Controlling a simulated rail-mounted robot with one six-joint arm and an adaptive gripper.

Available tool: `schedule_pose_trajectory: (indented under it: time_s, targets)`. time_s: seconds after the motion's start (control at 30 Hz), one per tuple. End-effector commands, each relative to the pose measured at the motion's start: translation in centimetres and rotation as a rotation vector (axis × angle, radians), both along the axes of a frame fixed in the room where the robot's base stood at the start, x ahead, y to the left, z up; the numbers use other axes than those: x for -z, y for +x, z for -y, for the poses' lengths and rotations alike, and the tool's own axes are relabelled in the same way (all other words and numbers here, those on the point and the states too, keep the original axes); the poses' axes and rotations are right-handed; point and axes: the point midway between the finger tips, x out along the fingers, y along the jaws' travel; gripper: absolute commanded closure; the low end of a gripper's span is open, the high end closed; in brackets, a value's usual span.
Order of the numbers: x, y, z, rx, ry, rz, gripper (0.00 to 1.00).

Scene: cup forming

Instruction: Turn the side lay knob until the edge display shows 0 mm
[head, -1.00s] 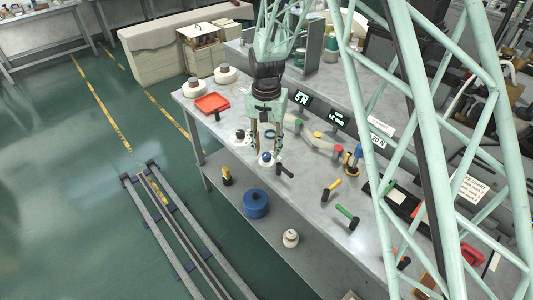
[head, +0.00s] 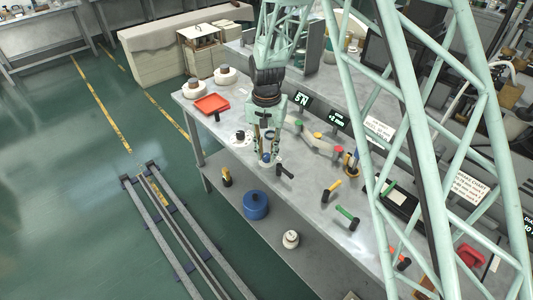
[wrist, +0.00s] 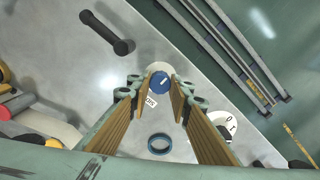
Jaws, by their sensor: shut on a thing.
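The blue knob (head: 266,158) sits on a pale round base near the front edge of the steel bench. It shows between my fingers in the wrist view (wrist: 160,82), with a pale pointer mark on top and a small white label (wrist: 151,102) beside it. My gripper (head: 267,157) points down at the bench and is shut on the blue knob. Two dark displays with pale green digits stand at the back of the bench. The left one (head: 303,99) seems to read 5 N. The right one (head: 338,119) seems to read +2 mm.
A black-handled lever (head: 285,171) stands just right of the knob. A white dial (wrist: 222,125) and a blue ring (wrist: 160,144) lie near my fingers. A red tray (head: 211,104) is at the left. Yellow (head: 332,190) and green (head: 347,214) handles stand to the right.

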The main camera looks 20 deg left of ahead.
Motion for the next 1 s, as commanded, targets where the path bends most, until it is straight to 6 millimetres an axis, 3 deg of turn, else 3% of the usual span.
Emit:
schedule_pose_trajectory:
  time_s: [0.47, 1.0]
  targets:
    - [-0.02, 0.01, 0.00, -0.092, 0.000, 0.000, 0.92]
    - [-0.03, 0.02, 0.00, -0.464, 0.000, 0.000, 0.92]
